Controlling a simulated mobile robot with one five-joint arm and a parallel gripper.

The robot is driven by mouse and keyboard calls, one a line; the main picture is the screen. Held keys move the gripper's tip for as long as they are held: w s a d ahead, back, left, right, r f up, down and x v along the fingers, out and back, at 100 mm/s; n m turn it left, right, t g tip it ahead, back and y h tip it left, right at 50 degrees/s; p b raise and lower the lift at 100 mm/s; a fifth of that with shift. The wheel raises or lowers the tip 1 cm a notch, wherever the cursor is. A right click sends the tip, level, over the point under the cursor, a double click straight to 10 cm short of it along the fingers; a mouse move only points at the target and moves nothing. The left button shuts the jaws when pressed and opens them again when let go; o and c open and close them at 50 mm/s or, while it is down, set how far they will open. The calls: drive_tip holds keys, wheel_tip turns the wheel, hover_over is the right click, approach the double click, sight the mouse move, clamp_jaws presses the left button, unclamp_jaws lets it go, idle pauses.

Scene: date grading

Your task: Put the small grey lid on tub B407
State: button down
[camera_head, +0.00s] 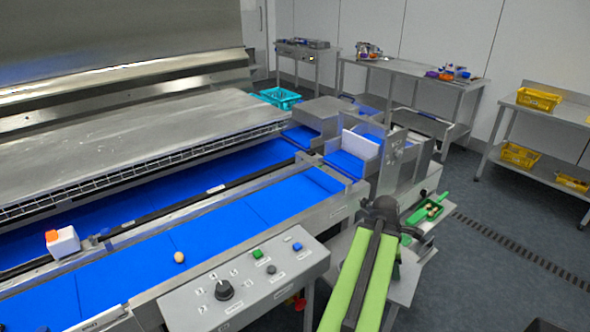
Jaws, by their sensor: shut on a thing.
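I cannot make out the small grey lid or tub B407 in the head view. No label that I can read says B407. My lime-green arm rises from the bottom edge, right of the control panel, to a dark joint. The part of the arm beyond that joint is hidden, and I cannot see my gripper or what is in it. A green tray (419,215) with a few small brown pieces lies just right of the dark joint.
A far table (418,69) holds small coloured items. Yellow crates (539,99) stand on a rack at right.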

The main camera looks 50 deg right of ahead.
drive_tip(key=w+d+r+m+y+p, duration=0.1)
drive_tip(key=w+d+m, duration=0.1)
drive_tip(key=w, duration=0.4)
drive_tip(key=w+d+r+m+p, duration=0.1)
drive_tip(key=w+m+p, duration=0.1)
drive_tip(key=w, duration=0.4)
wheel_tip(320, 180, down, 6)
drive_tip(key=b, duration=0.7)
drive_tip(key=shift+f, duration=0.15)
drive_tip(key=shift+w+f+b, duration=0.2)
drive_tip(key=shift+f+b, duration=0.55)
drive_tip(key=shift+f, duration=0.05)
idle(0.9)
drive_tip(key=c, duration=0.7)
unclamp_jaws()
drive_tip(key=shift+r, duration=0.1)
wheel_tip(320, 180, up, 7)
drive_tip(key=p, duration=0.7)
